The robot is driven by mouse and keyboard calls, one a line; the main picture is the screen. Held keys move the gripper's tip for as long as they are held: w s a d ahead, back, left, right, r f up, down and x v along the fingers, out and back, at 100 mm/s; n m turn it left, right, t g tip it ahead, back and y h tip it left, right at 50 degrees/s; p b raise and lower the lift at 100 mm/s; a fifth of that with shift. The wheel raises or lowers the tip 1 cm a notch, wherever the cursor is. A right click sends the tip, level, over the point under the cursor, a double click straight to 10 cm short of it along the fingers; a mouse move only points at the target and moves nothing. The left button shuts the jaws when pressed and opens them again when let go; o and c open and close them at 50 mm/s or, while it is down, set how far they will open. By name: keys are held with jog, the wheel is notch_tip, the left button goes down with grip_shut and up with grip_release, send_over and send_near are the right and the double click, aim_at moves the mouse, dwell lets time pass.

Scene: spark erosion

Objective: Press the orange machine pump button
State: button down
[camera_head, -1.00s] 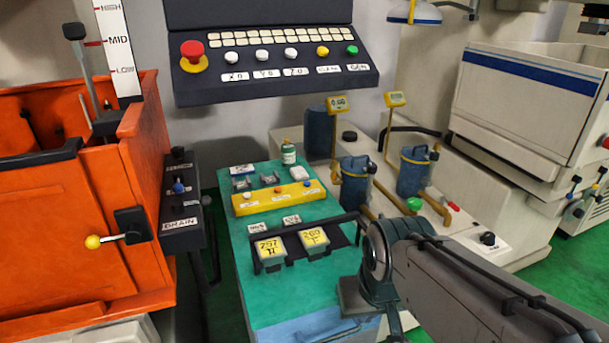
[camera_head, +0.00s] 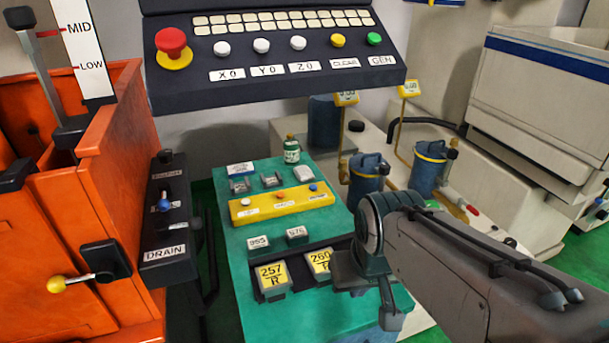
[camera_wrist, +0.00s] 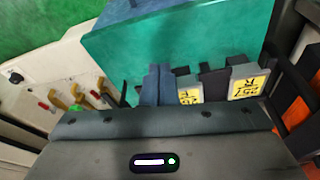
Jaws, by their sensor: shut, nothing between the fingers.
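The orange machine (camera_head: 105,205) stands at the left in the head view, with a black side box (camera_head: 166,225) on its right wall. That box carries a blue-tipped switch (camera_head: 164,205), a dark knob (camera_head: 164,157) and a DRAIN label; another label there is too small to read. I cannot tell which control is the pump button. My gripper (camera_head: 391,318) is shut and empty, pointing down at the right edge of the green bench, well right of the box. In the wrist view its closed fingers (camera_wrist: 157,84) are beside the bench and the yellow-labelled blocks.
A green bench (camera_head: 235,260) holds a yellow strip (camera_head: 282,203), a green bottle (camera_head: 291,150) and numbered blocks (camera_head: 273,278). A black control panel (camera_head: 275,85) with a red button hangs above. Blue canisters (camera_head: 368,172) stand right.

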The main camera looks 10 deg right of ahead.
jog(key=w+r+n+t, duration=0.1)
jog(key=w+r+n, duration=0.1)
jog(key=w, duration=0.9)
jog(key=w+r+n+t, duration=0.1)
jog(key=w+r+t, duration=0.1)
jog(key=w, duration=0.8)
jog(key=n+t+h, duration=0.1)
jog(key=n+t, duration=0.2)
jog(key=n, duration=0.2)
send_over(314, 189)
notch_tip(314, 189, down, 3)
jog(key=shift+r+p, duration=0.15)
jog(key=shift+p, duration=0.3)
notch_tip(314, 189, down, 8)
jog(key=b, duration=0.4)
jog(key=shift+r+b, duration=0.2)
jog(key=shift+b, duration=0.1)
jog(key=shift+f+b, duration=0.55)
jog(key=shift+f, duration=0.1)
jog(key=shift+f+b, duration=0.4)
jog(key=shift+b, duration=0.05)
